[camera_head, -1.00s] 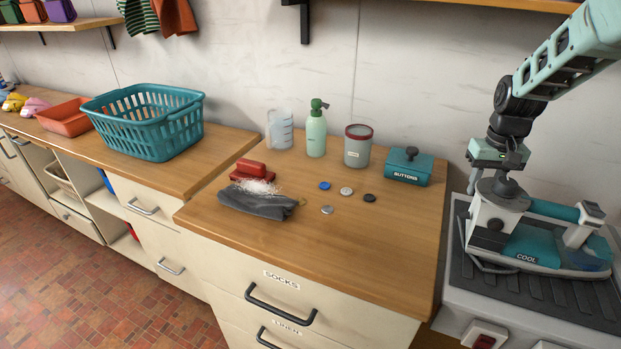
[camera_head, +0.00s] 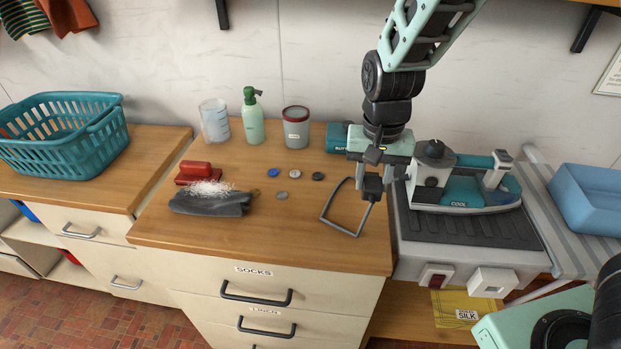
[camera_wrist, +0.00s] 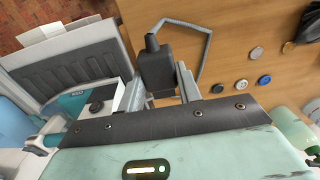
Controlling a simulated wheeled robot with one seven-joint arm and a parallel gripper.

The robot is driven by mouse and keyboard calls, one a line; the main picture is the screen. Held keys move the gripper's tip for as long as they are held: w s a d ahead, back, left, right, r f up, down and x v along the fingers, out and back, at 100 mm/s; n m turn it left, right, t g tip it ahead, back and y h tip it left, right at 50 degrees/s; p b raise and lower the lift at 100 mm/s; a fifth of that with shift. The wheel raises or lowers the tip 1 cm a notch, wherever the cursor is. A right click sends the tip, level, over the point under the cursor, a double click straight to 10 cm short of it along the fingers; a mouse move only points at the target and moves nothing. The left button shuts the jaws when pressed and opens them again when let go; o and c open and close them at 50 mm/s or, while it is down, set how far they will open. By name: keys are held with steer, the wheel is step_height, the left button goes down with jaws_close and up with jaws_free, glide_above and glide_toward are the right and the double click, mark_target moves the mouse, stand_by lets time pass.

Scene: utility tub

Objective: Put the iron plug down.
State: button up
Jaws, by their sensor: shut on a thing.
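The iron plug (camera_head: 372,186) is a dark grey block with a stiff grey cord loop (camera_head: 338,229) hanging from it. My gripper (camera_head: 374,180) is shut on the plug near the right edge of the wooden counter (camera_head: 300,238), left of the iron. In the wrist view the plug (camera_wrist: 157,68) sits between the two fingers (camera_wrist: 160,88), with the cord running out over the wood. The cord's lower end looks low over the counter; I cannot tell whether it touches. The teal iron (camera_head: 465,192) stands on its dark ribbed rest, marked COOL.
Several buttons (camera_head: 295,174) lie left of the plug. A teal button tin (camera_head: 338,137) is partly behind my gripper. The front counter is clear.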

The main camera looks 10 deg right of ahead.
mark_target(364, 223)
step_height(364, 223, down, 10)
stand_by(0.6)
steer(key=shift+f, duration=0.2)
steer(key=o, duration=1)
steer(key=shift+r, duration=0.15)
